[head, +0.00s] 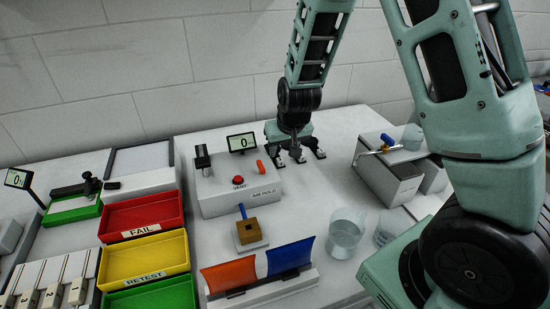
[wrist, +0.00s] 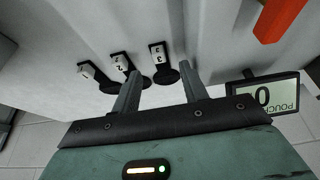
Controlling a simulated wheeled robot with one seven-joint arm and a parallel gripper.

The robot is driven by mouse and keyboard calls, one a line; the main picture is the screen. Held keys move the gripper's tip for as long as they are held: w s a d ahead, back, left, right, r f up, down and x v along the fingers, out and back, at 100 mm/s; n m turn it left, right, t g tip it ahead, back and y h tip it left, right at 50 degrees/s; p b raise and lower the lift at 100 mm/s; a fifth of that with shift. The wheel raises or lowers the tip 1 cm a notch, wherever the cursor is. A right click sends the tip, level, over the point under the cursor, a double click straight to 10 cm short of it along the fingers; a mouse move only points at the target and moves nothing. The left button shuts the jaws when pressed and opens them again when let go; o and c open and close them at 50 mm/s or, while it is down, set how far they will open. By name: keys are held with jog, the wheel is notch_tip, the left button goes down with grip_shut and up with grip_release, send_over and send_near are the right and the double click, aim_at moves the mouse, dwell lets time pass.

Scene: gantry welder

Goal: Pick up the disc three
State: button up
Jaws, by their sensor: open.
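Disc three (wrist: 166,75) is a small dark round piece with a white tab marked 3 (wrist: 158,51) in the wrist view. Disc two, with its tab marked 2 (wrist: 119,63), and disc one, with its tab marked 1 (wrist: 85,71), lie to its left. My gripper (wrist: 162,76) is open and empty. Its two fingers appear on either side of disc three in the wrist view; I cannot tell how much height is left between them. In the head view my gripper (head: 292,142) is over the disc row, partly hiding it.
A pouch machine (head: 238,198) with a small display (head: 241,143), red button (head: 238,179) and orange piece (head: 260,166) stands beside the discs. Red (head: 142,214), yellow (head: 144,257) and green trays stand at left. Glass beakers (head: 346,232) and a grey box (head: 385,184) are at right.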

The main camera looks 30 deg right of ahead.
aim_at(280, 160)
jog(key=shift+p+x, duration=0.3)
jog(key=shift+x, duration=2.65)
jog(key=shift+d, duration=0.1)
grip_shut()
